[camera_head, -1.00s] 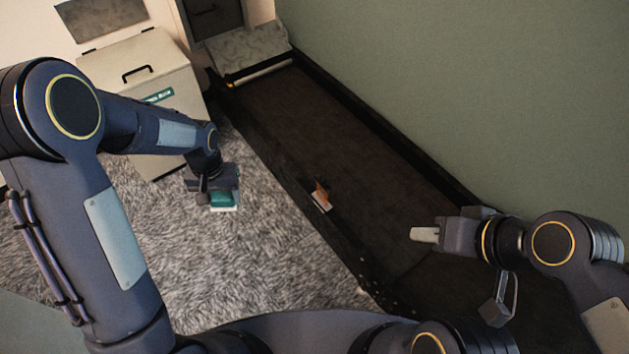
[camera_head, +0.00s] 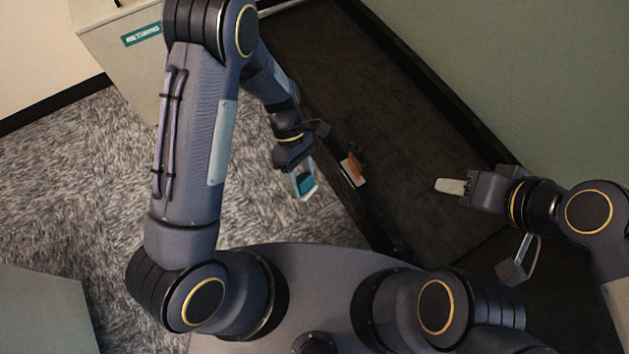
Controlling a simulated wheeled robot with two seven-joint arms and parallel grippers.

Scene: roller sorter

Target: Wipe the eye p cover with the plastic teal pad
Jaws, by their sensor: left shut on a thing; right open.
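My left gripper (camera_head: 298,168) is shut on the teal pad (camera_head: 305,183), which has a pale underside and hangs over the carpet just left of the dark conveyor's near edge. A small sensor with an orange part and a white base, likely the eye p cover (camera_head: 355,167), sits at that edge, a little right of the pad and apart from it. Which part of it is the cover is too small to tell. My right gripper (camera_head: 452,186) is over the dark belt, right of the sensor, and holds nothing that I can see.
The dark conveyor belt (camera_head: 400,120) runs along the green wall (camera_head: 500,70). A beige bin labelled "RETURNS" (camera_head: 115,50) stands at the upper left. A grey surface (camera_head: 40,310) is at the lower left. Shaggy grey carpet (camera_head: 80,180) lies open between them.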

